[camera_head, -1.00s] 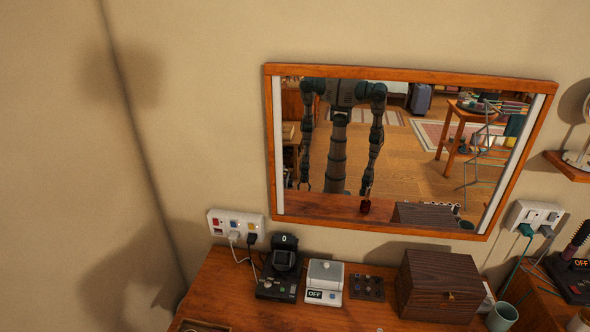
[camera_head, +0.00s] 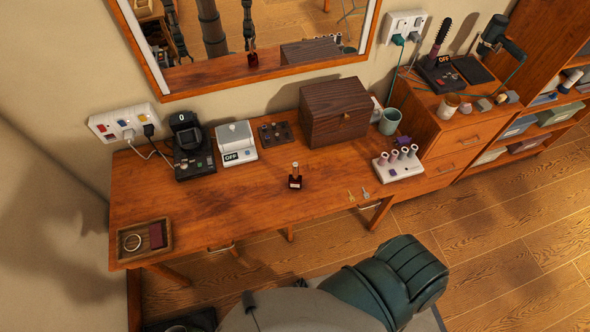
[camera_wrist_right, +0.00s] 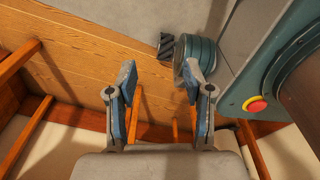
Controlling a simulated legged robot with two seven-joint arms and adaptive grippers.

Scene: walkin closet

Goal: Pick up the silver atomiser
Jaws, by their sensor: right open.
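I cannot make out a clearly silver atomiser. A small dark red bottle with a pale, narrow top (camera_head: 295,178) stands upright near the middle of the wooden desk (camera_head: 225,205). A white rack (camera_head: 398,168) with several upright vials stands at the desk's right end. My right gripper (camera_wrist_right: 158,80) shows in the right wrist view, open and empty, with its two fingers apart above the floor and wooden legs. No gripper shows directly over the desk in the head view. My left gripper is not in view.
A scale-like white device (camera_head: 237,143), a black device (camera_head: 190,145), a dark wooden box (camera_head: 335,113) and a green cup (camera_head: 389,122) line the back. A wooden tray (camera_head: 125,258) sits at front left. Two small keys or pins (camera_head: 365,192) lie by the front edge. The desk's centre-left is clear.

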